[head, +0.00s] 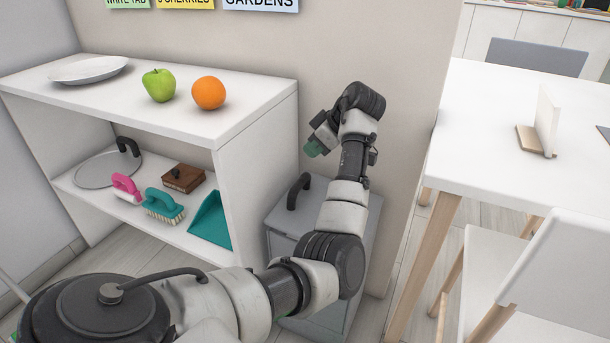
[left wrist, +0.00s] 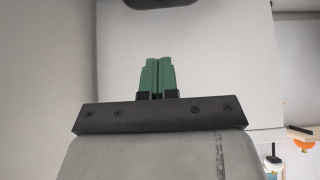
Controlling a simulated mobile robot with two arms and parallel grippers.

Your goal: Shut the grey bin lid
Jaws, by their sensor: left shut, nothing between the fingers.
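The grey bin (head: 281,245) stands on the floor between the white shelf unit and the wall end. Its grey lid (head: 283,216) with a black arched handle (head: 299,191) looks flat on top, but my left arm hides much of it and I cannot tell whether it is fully down. My left gripper (head: 312,149) is above and behind the handle, near the wall, apart from the lid. In the left wrist view its green fingers (left wrist: 157,76) are together and empty, before a pale surface. My right gripper is not in view.
The white shelf unit (head: 258,116) is close on the left, with a plate (head: 89,70), a green apple (head: 159,86) and an orange (head: 208,93) on top. Brushes and a teal dustpan (head: 211,221) lie below. A white table (head: 487,130) and a chair (head: 560,260) stand right.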

